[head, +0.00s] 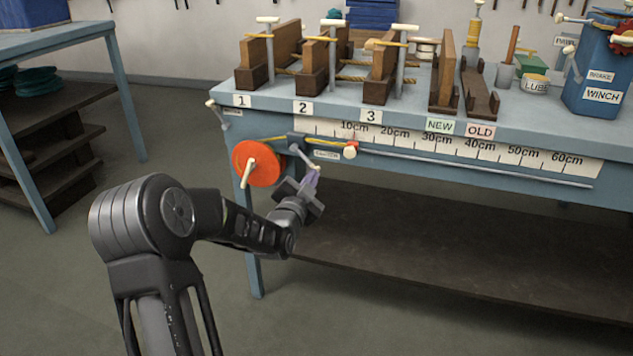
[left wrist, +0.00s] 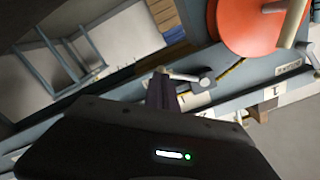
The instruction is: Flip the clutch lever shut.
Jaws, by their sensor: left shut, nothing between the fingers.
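The clutch lever (head: 305,156) is a small pale-tipped grey lever on the front of the workbench, beside the orange wheel (head: 258,164). It slants down to the right in the head view, near a small label whose text is hard to read. My left gripper (head: 312,178) is shut and empty, with its fingertips right at the lever's lower end. In the left wrist view the lever (left wrist: 186,77) runs from its round pivot to the tips of my left gripper (left wrist: 161,85). I cannot tell whether they touch. My right gripper is not in view.
The wheel's pale handle (head: 247,172) sticks out close by. The workbench (head: 540,138) carries wooden blocks, clamps and a blue winch (head: 597,75). Open floor lies in front.

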